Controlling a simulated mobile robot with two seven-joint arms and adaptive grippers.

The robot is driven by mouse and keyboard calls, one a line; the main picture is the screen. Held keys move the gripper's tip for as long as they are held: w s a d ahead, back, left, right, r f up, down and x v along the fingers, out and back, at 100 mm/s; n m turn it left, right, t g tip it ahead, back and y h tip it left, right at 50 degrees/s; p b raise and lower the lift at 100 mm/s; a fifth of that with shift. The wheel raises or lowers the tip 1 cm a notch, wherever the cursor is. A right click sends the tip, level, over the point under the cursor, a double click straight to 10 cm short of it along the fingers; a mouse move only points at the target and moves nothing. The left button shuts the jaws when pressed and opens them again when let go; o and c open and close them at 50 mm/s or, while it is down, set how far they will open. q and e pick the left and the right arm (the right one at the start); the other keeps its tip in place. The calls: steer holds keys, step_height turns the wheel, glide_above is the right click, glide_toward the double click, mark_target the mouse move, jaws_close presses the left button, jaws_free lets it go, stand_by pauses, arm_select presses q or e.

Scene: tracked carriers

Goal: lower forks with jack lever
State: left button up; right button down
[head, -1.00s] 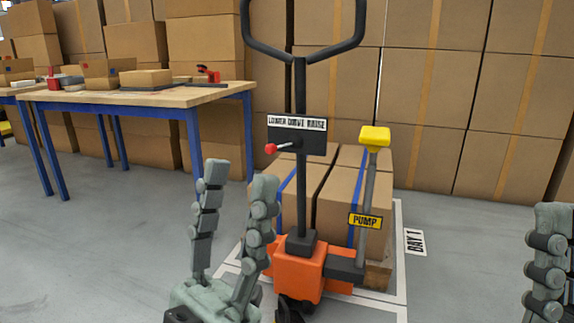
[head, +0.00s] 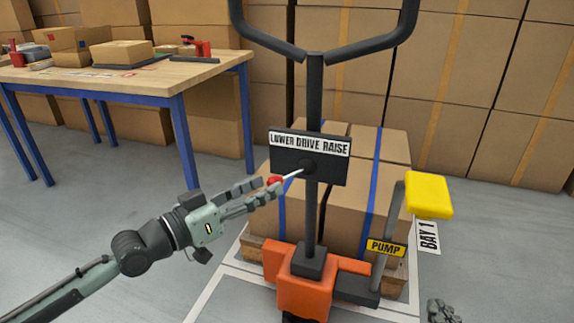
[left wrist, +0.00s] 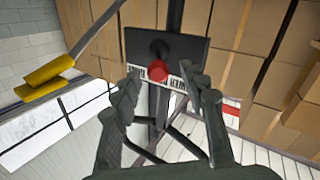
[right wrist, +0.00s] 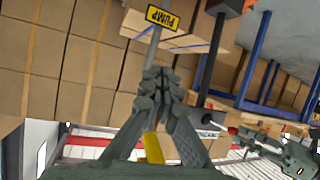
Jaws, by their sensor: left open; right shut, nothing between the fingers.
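The jack lever has a red knob (head: 274,181) on a thin pale rod. It sticks out leftward from the black control plate (head: 283,158), labelled LOWER DRIVE RAISE, on the orange jack (head: 300,285). My left gripper (head: 270,191) is open at the knob, fingers pointing right. In the left wrist view the red knob (left wrist: 157,71) shows between the two spread fingers; I cannot tell whether either touches it. My right gripper (right wrist: 160,78) is shut and empty; only a bit of it shows at the head view's bottom right. The forks are hidden.
Boxes with blue straps (head: 395,146) stand on a pallet behind the jack's column. A yellow-topped pump handle (head: 428,195) stands at right. A workbench (head: 135,82) is at the back left. Stacked cartons line the back. Grey floor is clear at left.

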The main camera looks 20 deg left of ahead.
mark_target(288, 176)
arm_select(q)
steer(key=x, duration=0.7)
steer(key=shift+d, duration=0.1)
arm_select(e)
steer(key=shift+s+d+f+g+h, duration=0.15)
steer(key=shift+s+d+f+g, duration=0.1)
steer(key=shift+d+f, duration=0.15)
steer(key=shift+s+d+f+g+h, duration=0.15)
steer(key=shift+d+f+g, duration=0.15)
steer(key=shift+f, duration=0.15)
arm_select(q)
jaws_close()
